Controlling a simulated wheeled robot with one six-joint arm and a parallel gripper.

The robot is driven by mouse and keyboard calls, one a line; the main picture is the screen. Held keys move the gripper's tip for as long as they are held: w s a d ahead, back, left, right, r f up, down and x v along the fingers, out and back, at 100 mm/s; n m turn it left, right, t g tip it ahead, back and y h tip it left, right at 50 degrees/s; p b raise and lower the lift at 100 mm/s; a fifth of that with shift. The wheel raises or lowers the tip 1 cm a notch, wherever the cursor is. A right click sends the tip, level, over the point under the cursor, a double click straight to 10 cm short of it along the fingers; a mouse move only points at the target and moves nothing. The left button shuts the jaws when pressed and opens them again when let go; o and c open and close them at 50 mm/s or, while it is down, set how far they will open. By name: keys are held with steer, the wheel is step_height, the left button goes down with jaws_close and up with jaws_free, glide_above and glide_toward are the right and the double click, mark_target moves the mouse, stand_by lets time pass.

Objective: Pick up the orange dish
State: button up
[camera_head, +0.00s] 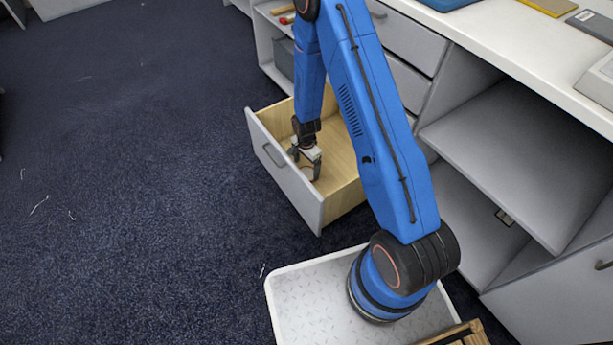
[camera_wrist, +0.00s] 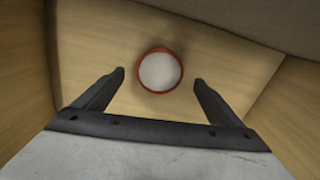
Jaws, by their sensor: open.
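The orange dish (camera_wrist: 160,71) is a small round dish with an orange rim and a whitish inside. In the wrist view it lies on the wooden drawer bottom, ahead of and between my fingertips. My gripper (camera_wrist: 159,79) is open, with one finger on each side of the dish and a gap to both. In the head view my gripper (camera_head: 304,168) reaches down into the open drawer (camera_head: 285,176). The dish is mostly hidden there behind my gripper. I cannot tell how high the fingertips are above the drawer bottom.
The drawer's wooden walls and grey front (camera_head: 283,170) surround my gripper closely. A white counter (camera_head: 500,45) with several items on top and open shelves (camera_head: 520,150) stand to the right. Dark blue carpet (camera_head: 120,180) is free to the left.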

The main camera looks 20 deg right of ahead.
mark_target(307, 174)
steer(key=shift+d+f, duration=0.15)
steer(key=shift+f, duration=2)
steer(key=c, duration=1.6)
steer(key=shift+w+r, duration=0.1)
